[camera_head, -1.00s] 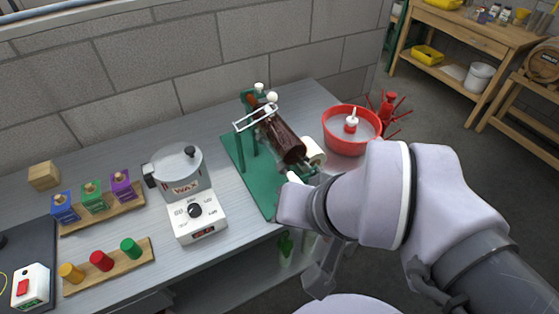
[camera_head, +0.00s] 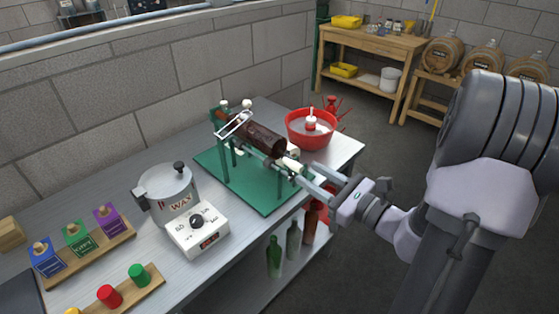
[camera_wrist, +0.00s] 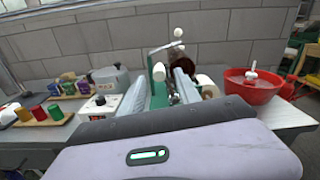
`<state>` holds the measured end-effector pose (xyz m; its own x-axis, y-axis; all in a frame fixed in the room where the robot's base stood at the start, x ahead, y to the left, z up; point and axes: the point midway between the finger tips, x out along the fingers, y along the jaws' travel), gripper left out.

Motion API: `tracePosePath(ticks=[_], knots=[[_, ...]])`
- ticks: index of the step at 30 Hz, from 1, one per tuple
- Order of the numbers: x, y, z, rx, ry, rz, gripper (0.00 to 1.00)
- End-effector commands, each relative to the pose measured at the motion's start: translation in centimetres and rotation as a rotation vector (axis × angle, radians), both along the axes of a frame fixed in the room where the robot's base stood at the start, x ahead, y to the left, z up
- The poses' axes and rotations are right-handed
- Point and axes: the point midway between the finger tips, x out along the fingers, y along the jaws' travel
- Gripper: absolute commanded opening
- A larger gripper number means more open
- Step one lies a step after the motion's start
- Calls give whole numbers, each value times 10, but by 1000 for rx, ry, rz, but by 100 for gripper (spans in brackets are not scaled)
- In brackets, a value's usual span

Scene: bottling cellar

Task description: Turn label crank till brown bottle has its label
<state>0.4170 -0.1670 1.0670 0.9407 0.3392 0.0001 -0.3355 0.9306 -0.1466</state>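The green label machine (camera_head: 264,196) stands on the bench. The brown bottle (camera_head: 262,138) lies in it; its visible side is plain dark brown. It also shows in the wrist view (camera_wrist: 185,54). A white label roll (camera_wrist: 206,86) sits beside the bottle, mostly hidden in the head view. A pale knob (camera_head: 291,163), apparently the crank's, is at the machine's near end. My gripper (camera_head: 300,178) reaches it from the right. In the wrist view its fingers stand apart with the pale knob (camera_wrist: 159,72) between their tips. I cannot tell whether they touch it.
A wax pot (camera_head: 168,191) with its control box stands left of the machine. A red bowl (camera_head: 307,130) is behind it to the right. Blocks and colored stoppers sit on wooden racks (camera_head: 100,250) at left. Green bottles (camera_head: 274,257) stand on the shelf below.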

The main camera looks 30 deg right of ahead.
Motion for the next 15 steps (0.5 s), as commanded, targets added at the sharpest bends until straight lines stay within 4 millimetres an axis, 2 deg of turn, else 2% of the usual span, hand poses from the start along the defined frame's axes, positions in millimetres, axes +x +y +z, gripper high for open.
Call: tracePosePath(ticks=[3,9,15], knots=[[29,12,-1,-2,-1,7,39],[70,27,-1,-1,-2,5,39],[90,34,0,0,0,3,39]])
